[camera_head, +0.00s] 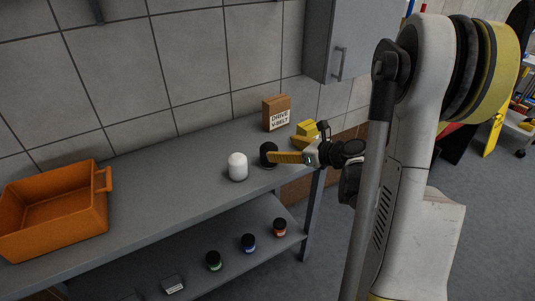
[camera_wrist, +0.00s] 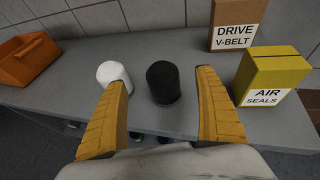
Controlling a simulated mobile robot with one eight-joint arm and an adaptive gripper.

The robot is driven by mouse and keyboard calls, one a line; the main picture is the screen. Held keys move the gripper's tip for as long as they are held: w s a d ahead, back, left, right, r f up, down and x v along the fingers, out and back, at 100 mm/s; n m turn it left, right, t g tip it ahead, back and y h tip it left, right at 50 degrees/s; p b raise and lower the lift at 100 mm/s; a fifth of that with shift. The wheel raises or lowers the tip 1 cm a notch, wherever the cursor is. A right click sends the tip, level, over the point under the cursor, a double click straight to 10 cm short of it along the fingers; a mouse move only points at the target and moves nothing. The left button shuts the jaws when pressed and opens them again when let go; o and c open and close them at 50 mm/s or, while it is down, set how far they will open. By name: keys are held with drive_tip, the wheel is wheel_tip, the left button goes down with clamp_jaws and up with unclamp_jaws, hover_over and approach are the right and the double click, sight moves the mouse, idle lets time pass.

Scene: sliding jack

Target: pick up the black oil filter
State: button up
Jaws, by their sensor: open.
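The black oil filter (camera_wrist: 163,83) stands upright on the grey workbench, a dark cylinder with a rounded top. In the head view the black filter (camera_head: 268,155) is at the bench's right part, partly hidden by a yellow finger. My gripper (camera_wrist: 164,100) has two yellow fingers spread wide and empty. In the wrist view the black filter appears in the gap between the fingers, a little beyond the fingertip line. In the head view my gripper (camera_head: 283,157) is low over the bench, close to the filter; contact cannot be told.
A white filter (camera_head: 237,167) stands left of the black one, near the left finger. A yellow AIR SEALS box (camera_wrist: 270,76) is close on the right. A DRIVE V-BELT box (camera_head: 276,112) stands behind. An orange crate (camera_head: 55,243) sits left. The bench between is clear.

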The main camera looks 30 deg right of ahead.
sight(271, 145)
drive_tip(key=b+x, duration=0.2)
drive_tip(key=x, duration=0.5)
drive_tip(key=shift+w+b, duration=0.1)
drive_tip(key=shift+b, duration=0.3)
drive_tip(key=shift+d, duration=0.1)
drive_tip(key=shift+c, duration=0.9)
drive_tip(key=c, duration=1.3)
drive_tip(key=shift+r, duration=0.15)
